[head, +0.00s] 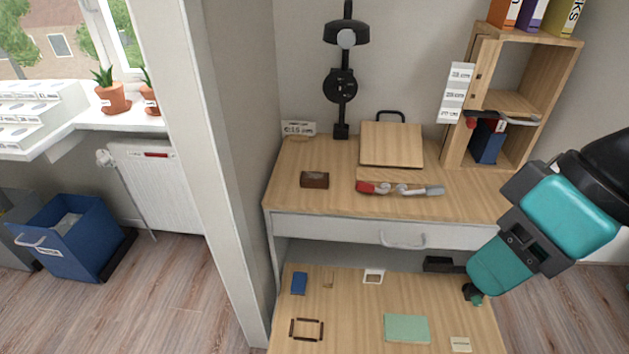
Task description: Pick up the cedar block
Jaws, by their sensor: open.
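A small reddish-brown block (314,180), which looks like the cedar block, lies on the left part of the wooden desk top (340,158). Nothing touches it. My gripper (456,279) is at the lower right, by the desk's front edge and above the lower wooden surface. It is well to the right of the block and apart from it. Its jaws look dark and open, with nothing seen between them; my teal wrist hides part of them.
A red-and-grey tool (400,189) lies right of the block, before a wooden board (391,144). A black lamp (342,85) stands behind. A shelf unit (530,105) stands at the right. The lower surface (350,309) holds several small items, including a green pad (407,328).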

